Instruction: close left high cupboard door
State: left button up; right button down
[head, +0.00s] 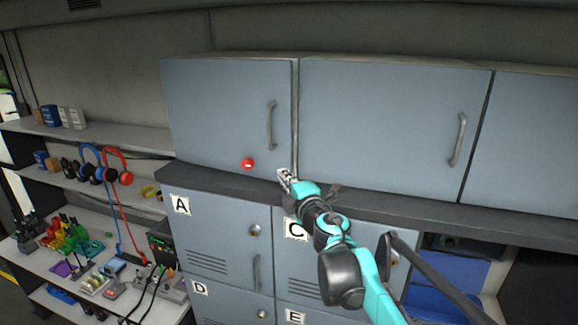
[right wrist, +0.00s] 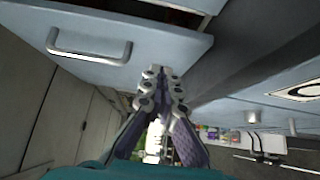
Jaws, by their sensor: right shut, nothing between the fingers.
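The left high cupboard door (head: 215,105) is a blue-grey panel with a grey bar handle (head: 271,125) near its right edge and a red round mark (head: 247,163) low on it. It looks slightly ajar: in the right wrist view, a dark gap shows beside the door (right wrist: 150,52). My right gripper (head: 285,176) is shut and empty at the door's lower right corner, below the handle. In the right wrist view its fingertips (right wrist: 161,72) are together near the door's edge; whether they touch it I cannot tell. My left gripper is not in view.
The middle high door (head: 380,115) and right high door (head: 530,145) look shut. Shelves with headphones (head: 117,168) and tools stand at the left.

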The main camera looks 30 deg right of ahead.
aim_at(283, 163)
jog(key=w, duration=0.1)
jog(key=w+d, duration=0.1)
jog(key=w+p, duration=0.1)
jog(key=shift+d+r, duration=0.25)
jog(key=shift+d, duration=0.05)
jog(key=shift+w+d, duration=0.15)
jog(key=shift+d, duration=0.15)
jog(key=shift+w+d+f, duration=0.2)
jog(key=shift+w+d, duration=0.05)
jog(key=shift+d, duration=0.3)
jog(key=shift+a, duration=0.1)
jog(key=shift+s+a+r, duration=0.1)
